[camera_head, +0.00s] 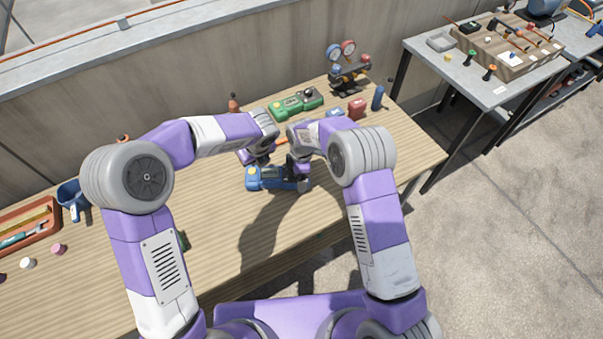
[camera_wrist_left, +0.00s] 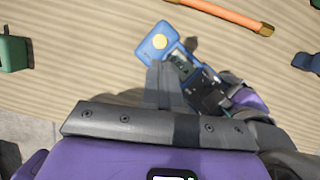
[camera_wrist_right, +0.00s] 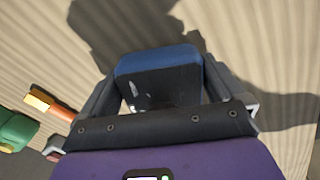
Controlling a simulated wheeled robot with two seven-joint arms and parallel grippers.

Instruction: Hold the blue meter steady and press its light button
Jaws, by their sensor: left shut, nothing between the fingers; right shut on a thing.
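The blue meter (camera_head: 266,180) is near the middle of the wooden bench. Its yellow round button (camera_wrist_left: 160,41) shows at one end in the left wrist view. My right gripper (camera_head: 302,182) is shut on the meter's other end; in the right wrist view its fingers stand on both sides of the blue body (camera_wrist_right: 155,60). My left gripper (camera_wrist_left: 162,68) is shut and empty, its tips close to the meter just below the button. I cannot tell whether the tips touch the meter. The button is not covered in the left wrist view.
A green meter (camera_head: 296,103), a red object (camera_head: 356,108) and a gauge set (camera_head: 346,70) stand at the back of the bench (camera_head: 215,225). An orange stick (camera_wrist_left: 235,14) lies beyond the meter. A tray (camera_head: 30,225) and blue cup (camera_head: 73,198) are at left.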

